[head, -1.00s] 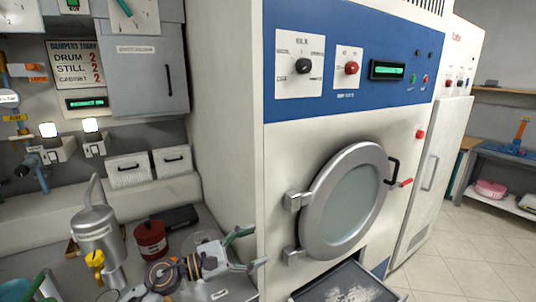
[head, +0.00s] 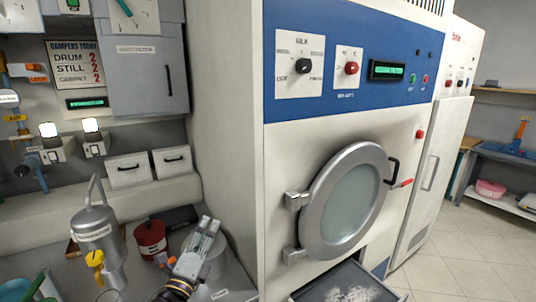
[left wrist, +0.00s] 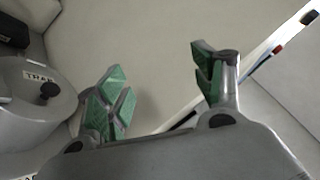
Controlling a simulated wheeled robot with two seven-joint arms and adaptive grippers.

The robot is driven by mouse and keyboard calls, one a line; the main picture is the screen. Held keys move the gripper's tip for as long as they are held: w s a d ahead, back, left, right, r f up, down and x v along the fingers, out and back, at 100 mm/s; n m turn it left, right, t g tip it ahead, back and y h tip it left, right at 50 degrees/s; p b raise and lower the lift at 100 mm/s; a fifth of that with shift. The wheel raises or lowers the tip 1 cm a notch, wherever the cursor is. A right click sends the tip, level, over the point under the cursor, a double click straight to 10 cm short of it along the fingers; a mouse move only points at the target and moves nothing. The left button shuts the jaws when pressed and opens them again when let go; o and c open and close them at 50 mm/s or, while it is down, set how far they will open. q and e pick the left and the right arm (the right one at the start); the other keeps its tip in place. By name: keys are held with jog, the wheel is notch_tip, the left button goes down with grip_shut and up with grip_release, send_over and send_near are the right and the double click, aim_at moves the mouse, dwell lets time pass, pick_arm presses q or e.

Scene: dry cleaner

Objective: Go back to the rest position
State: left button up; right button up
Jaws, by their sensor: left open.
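My left gripper (head: 207,226) shows at the lower left-centre of the head view, above the grey counter and left of the big white machine. In the left wrist view its two green-padded fingers (left wrist: 160,86) stand wide apart with nothing between them. A pale panel fills the background behind them. My right gripper is not in view.
A silver canister (head: 97,233) and a red tin (head: 150,240) stand on the counter near my left arm. A grey lidded "TRAP" pot (left wrist: 35,105) is beside the fingers. The white machine (head: 290,150) has a shut round door and an open lint tray (head: 345,285) below.

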pick_arm(q)
jog(key=s+a+f+n+g+y, duration=0.3)
jog(key=s+a+f+n+g, duration=0.1)
jog(key=f+n, duration=0.4)
jog(key=s+a+f+n+g+y, duration=0.3)
jog(key=s+a+f+n+g, duration=0.15)
jog(key=f+n, duration=0.4)
jog(key=s+d+f+n+g+h, duration=0.1)
jog(key=s+d+f+n+g, duration=0.25)
jog(key=s, duration=0.55)
jog(key=s+f+n+g+h, duration=0.1)
jog(key=s+f+n+g, duration=0.2)
jog(key=s+f+g, duration=0.35)
jog(key=s+f, duration=0.2)
jog(key=f, duration=1.5)
jog(key=s+f, duration=0.2)
jog(key=f, duration=1.4)
jog(key=s+a+f, duration=0.3)
jog(key=s+f, duration=0.7)
jog(key=s, duration=0.1)
jog(key=s+a+f, duration=0.3)
jog(key=s+f, duration=0.6)
jog(key=s, duration=0.2)
jog(key=shift+f+m, duration=0.35)
jog(key=shift+m, duration=0.05)
jog(key=shift+g, duration=0.25)
